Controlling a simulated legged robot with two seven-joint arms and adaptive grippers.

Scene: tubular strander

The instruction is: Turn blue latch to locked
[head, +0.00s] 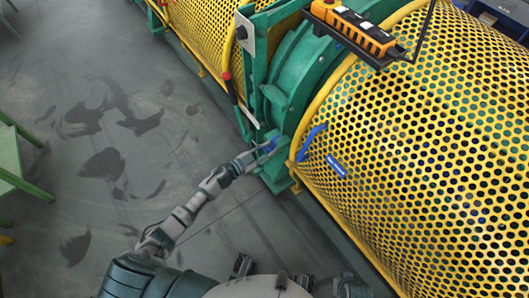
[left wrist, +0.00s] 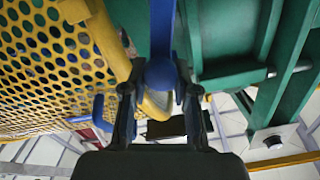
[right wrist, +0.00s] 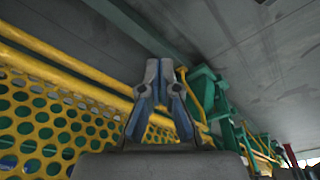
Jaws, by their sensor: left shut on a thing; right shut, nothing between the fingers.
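A blue latch (left wrist: 163,38) hangs between the fingers of my left gripper (left wrist: 158,92) in the left wrist view, and the gripper is shut on its rounded end. In the head view my left gripper (head: 258,155) reaches the latch (head: 269,147) at the green frame beside the yellow guard. A second blue handle (head: 311,141) sticks out from the guard's yellow edge. My right gripper (right wrist: 163,80) is shut and empty in the right wrist view, below a yellow rail. The latch's pivot is hard to make out.
Yellow perforated guards (head: 440,130) flank the green machine frame (head: 298,75). An orange and black control box (head: 352,28) sits above. A red-tipped lever (head: 228,80) stands left of the frame. Grey floor (head: 120,170) is open to the left, with a green table (head: 12,160) at its far side.

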